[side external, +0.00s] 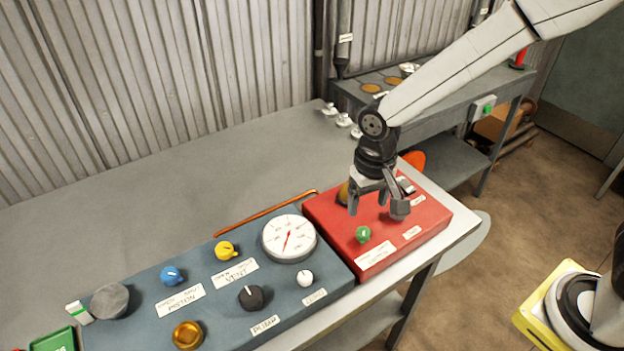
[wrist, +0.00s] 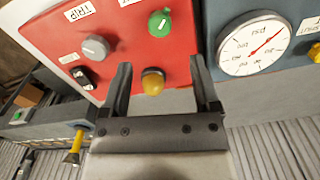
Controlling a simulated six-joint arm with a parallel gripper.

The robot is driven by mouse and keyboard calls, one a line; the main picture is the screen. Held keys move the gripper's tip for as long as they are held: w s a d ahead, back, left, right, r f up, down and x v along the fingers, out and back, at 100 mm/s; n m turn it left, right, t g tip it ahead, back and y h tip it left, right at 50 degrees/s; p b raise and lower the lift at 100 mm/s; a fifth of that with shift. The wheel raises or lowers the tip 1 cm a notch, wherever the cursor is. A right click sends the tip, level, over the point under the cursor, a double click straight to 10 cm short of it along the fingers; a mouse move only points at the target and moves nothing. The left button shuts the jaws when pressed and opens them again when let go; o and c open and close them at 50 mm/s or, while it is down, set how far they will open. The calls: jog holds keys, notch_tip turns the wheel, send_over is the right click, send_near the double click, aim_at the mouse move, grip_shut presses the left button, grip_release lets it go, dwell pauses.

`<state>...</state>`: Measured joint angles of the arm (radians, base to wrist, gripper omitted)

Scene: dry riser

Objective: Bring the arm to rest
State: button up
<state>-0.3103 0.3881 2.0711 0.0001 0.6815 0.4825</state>
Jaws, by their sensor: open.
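My gripper (side external: 376,203) hangs pointing down over the red panel box (side external: 336,213) at the right end of the bench in the side external view. Its two fingers are apart with nothing between them. The wrist view shows the open gripper (wrist: 163,85) from behind, with an amber dome (wrist: 153,82) seen between the fingers on the red box. A green knob (side external: 363,234) sits on the box in front of the gripper; it also shows in the wrist view (wrist: 160,22). A grey knob (wrist: 96,47) is beside it; my gripper partly hides that area in the side view.
The blue-grey panel (side external: 220,290) left of the red box carries a dial gauge (side external: 289,239) and several knobs. The bench behind (side external: 150,190) is mostly clear. A second table (side external: 450,105) stands behind my arm, and a corrugated wall (side external: 130,80) runs along the back.

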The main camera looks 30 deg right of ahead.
jog(key=shift+d, duration=0.15)
jog(key=s+d+r+n+t, duration=0.1)
jog(key=s+d+n+t, duration=0.1)
jog(key=s+d, duration=0.6)
jog(key=d, duration=0.3)
jog(key=shift+s+d+r+t, duration=0.25)
jog(key=shift+s+r+t, duration=0.05)
